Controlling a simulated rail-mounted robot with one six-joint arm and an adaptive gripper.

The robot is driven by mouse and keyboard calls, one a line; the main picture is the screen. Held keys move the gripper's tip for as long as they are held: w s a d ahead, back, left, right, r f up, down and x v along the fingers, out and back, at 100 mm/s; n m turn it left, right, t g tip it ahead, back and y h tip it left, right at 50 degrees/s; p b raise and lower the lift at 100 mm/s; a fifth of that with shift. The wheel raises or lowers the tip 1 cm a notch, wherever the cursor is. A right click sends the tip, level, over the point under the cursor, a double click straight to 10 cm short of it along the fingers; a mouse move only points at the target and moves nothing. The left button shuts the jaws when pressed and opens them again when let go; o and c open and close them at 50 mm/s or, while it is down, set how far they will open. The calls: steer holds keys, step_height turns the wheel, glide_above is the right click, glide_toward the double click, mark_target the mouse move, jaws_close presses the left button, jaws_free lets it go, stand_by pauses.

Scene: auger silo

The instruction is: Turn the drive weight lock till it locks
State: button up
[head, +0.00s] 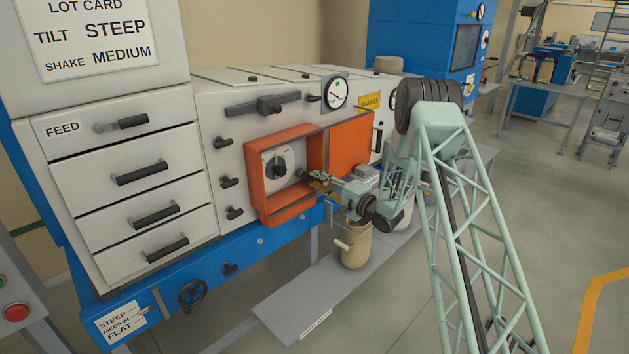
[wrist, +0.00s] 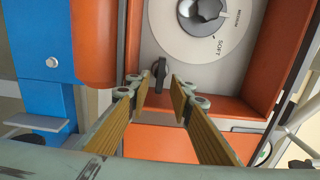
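A small black lever (wrist: 160,74), which looks like the drive weight lock, stands upright in the wrist view on the grey panel, beside a round dial (wrist: 222,42). The white dial also shows in the head view (head: 270,172), inside an orange box (head: 267,205). It has a dark knob (wrist: 205,10) and the word SOFT on it. My gripper (wrist: 160,90) is open, with its two brown-padded fingers apart on either side of the lever in the picture. I see no finger touching it. In the head view my gripper (head: 314,182) is at the right of the box opening.
The orange box's walls enclose the dial, and its open door (head: 350,145) stands to the right. A beige container (head: 356,245) stands on a grey shelf (head: 310,300) below. Drawers (head: 140,172) line the left, and a gauge (head: 335,93) sits above.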

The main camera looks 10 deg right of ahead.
steer(key=v, duration=1)
steer(key=shift+r, duration=0.1)
stand_by(0.3)
